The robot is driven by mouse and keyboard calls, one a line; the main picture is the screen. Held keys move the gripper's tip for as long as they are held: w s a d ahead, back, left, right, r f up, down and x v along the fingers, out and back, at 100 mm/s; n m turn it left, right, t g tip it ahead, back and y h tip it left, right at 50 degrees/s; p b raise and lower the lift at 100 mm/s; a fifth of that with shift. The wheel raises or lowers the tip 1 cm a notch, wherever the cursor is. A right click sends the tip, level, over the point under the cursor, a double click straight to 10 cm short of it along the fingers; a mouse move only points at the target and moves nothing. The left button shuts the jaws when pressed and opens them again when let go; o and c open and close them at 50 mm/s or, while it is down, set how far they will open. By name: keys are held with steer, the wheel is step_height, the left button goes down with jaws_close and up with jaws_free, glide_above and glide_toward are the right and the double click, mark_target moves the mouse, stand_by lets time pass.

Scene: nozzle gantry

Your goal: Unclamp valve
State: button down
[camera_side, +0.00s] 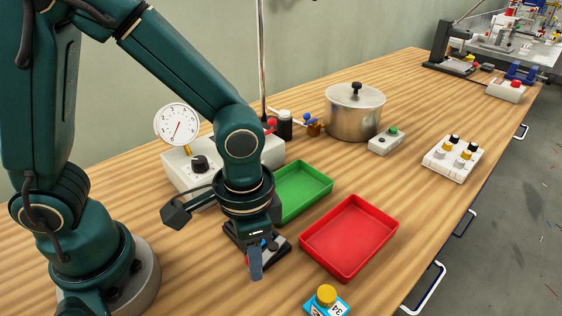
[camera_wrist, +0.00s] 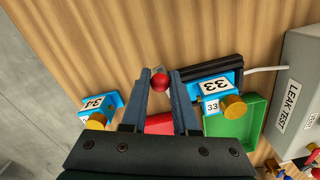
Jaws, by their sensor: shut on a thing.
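My gripper (camera_wrist: 160,76) is shut on a red ball knob (camera_wrist: 160,84), which sits between the fingertips in the wrist view. The knob seems to belong to the clamp; its lever is mostly hidden by the fingers. Beside it, a blue valve marked 33 (camera_wrist: 210,92) with a brass cap (camera_wrist: 234,107) lies against the black clamp fixture (camera_wrist: 222,70). In the side view my gripper (camera_side: 255,264) points down at the dark fixture (camera_side: 275,262) and hides most of it and the valve.
A second blue valve, marked 34 (camera_side: 326,303), stands at the near edge. A red tray (camera_side: 382,222) and green tray (camera_side: 318,190) lie right of the fixture. A leak test box with a gauge (camera_side: 178,124), a pot (camera_side: 352,115) and a white rack (camera_side: 440,168) stand farther off.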

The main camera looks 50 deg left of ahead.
steer(key=shift+a+m, duration=0.45)
steer(key=shift+m, duration=0.65)
steer(key=c, duration=0.7)
jaws_free()
steer(key=shift+r, duration=0.15)
steer(key=shift+r, duration=2.45)
steer(key=shift+a, duration=0.15)
steer(key=s+a+r+n+t, duration=0.2)
steer(key=a+r+n+t, duration=0.3)
steer(key=a+r+n, duration=0.1)
steer(key=shift+s+a+r+n+t, duration=0.25)
steer(key=shift+a+r, duration=0.35)
steer(key=shift+a, duration=0.6)
